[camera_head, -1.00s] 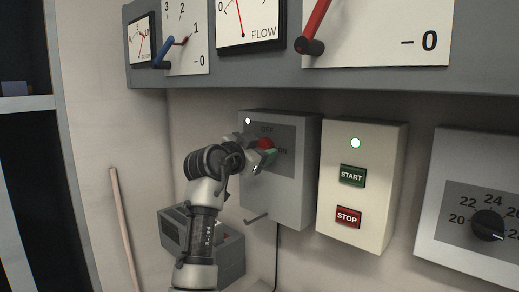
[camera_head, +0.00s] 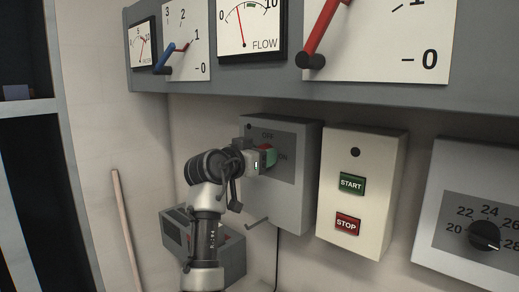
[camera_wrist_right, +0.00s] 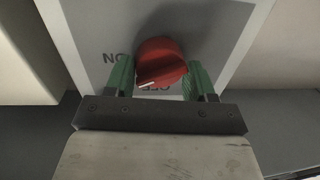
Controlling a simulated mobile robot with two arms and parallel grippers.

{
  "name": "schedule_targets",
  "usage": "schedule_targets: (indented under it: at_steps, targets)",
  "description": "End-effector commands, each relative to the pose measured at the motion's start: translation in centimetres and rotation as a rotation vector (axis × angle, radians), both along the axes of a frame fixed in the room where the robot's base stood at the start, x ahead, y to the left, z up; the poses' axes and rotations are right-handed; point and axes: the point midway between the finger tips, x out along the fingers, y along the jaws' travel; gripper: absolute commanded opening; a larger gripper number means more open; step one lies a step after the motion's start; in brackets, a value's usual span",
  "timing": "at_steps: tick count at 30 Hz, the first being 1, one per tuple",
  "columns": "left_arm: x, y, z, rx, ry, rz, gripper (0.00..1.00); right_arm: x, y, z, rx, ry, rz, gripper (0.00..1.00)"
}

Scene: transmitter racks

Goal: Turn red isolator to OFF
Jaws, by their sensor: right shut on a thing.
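The red isolator knob (camera_wrist_right: 162,62) sits on a grey plate (camera_head: 286,145) marked OFF and ON, on the front of a grey wall box (camera_head: 308,180). My right gripper (camera_wrist_right: 160,82) is shut on the knob, with one green finger on each side. The knob's white mark lies beside the OFF label in the right wrist view, which shows the labels upside down. In the head view my gripper (camera_head: 267,158) hides most of the knob. The lamp (camera_head: 248,127) on the isolator box is dark. My left gripper is not in view.
A cream START/STOP box (camera_head: 337,210) with a dark lamp (camera_head: 355,152) is close on the right. A dial box (camera_head: 452,250) is further right. A grey gauge panel (camera_head: 400,94) overhangs above. A grey case (camera_head: 233,262) stands below, and a pole (camera_head: 127,230) leans at the left.

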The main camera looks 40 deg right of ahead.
Motion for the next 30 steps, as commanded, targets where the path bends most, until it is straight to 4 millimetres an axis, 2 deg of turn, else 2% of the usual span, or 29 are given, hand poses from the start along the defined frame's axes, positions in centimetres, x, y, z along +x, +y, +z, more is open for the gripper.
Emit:
schedule_targets:
  at_steps: [1,30]
  targets:
    - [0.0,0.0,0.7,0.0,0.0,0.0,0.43,0.0,0.0,0.3,-0.004,0.044,0.0,0.31]
    - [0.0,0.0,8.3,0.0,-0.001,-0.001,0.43,0.5,0.1,0.5,-0.083,0.928,0.0,0.31]
